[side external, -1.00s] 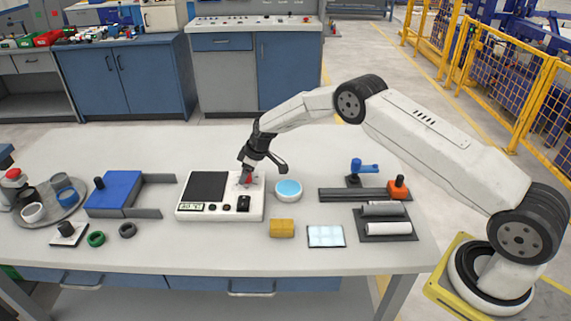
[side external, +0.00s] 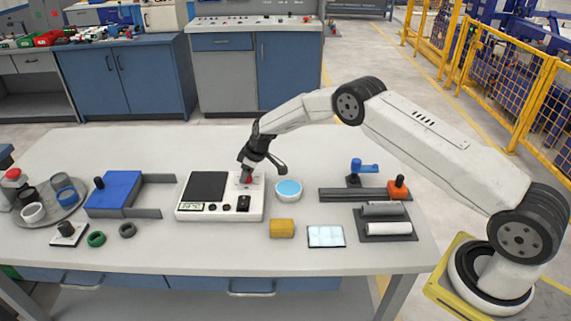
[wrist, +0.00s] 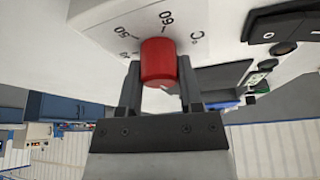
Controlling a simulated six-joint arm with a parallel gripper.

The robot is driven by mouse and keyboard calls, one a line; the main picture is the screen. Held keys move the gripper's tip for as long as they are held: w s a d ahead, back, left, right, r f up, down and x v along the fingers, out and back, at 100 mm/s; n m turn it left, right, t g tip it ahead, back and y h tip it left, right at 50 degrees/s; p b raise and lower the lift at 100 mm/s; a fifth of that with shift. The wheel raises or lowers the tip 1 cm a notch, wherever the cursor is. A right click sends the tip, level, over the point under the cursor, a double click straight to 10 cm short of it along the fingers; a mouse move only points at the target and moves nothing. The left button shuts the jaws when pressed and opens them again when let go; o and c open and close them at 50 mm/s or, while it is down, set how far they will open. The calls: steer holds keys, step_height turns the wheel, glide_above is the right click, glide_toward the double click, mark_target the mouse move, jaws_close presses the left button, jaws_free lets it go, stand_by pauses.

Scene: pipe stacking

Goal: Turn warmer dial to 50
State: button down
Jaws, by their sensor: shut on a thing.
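The warmer (side external: 222,210) is a white box with a dark top plate (side external: 205,187), standing mid-table in the side view. Its red dial (wrist: 159,62) fills the middle of the wrist view, beside printed marks 60 (wrist: 167,18) and 50 (wrist: 121,32) and a °C label. My gripper (wrist: 160,85) is shut on the red dial, one finger on each side. In the side view my gripper (side external: 246,176) reaches down to the warmer's back right, with a little red showing. The small display (side external: 191,207) is lit but too small to read surely. The dial's pointer cannot be made out.
A blue-topped dish (side external: 288,190) stands close to the warmer's right, with a yellow block (side external: 282,228) in front of it. A blue box (side external: 114,194) is to the left. Black knobs and a switch (side external: 243,203) sit on the warmer's front.

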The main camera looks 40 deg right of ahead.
steer(key=shift+m, duration=0.4)
steer(key=shift+m+t+h, duration=0.3)
steer(key=shift+m+h, duration=0.7)
steer(key=shift+m, duration=1.4)
steer(key=shift+m+h, duration=0.6)
steer(key=shift+m, duration=0.95)
steer(key=shift+m+h, duration=0.6)
steer(key=shift+m, duration=0.95)
steer(key=m+g+h, duration=0.1)
steer(key=m, duration=0.2)
steer(key=m+g, duration=0.1)
steer(key=m, duration=0.2)
steer(key=shift+h, duration=0.4)
steer(key=shift+m+g+h, duration=0.3)
steer(key=shift+m+g, duration=0.3)
steer(key=shift+m, duration=1)
steer(key=shift+m+g, duration=0.5)
steer(key=shift+m, duration=0.6)
steer(key=shift+c, duration=1.3)
jaws_free()
steer(key=shift+r, duration=0.15)
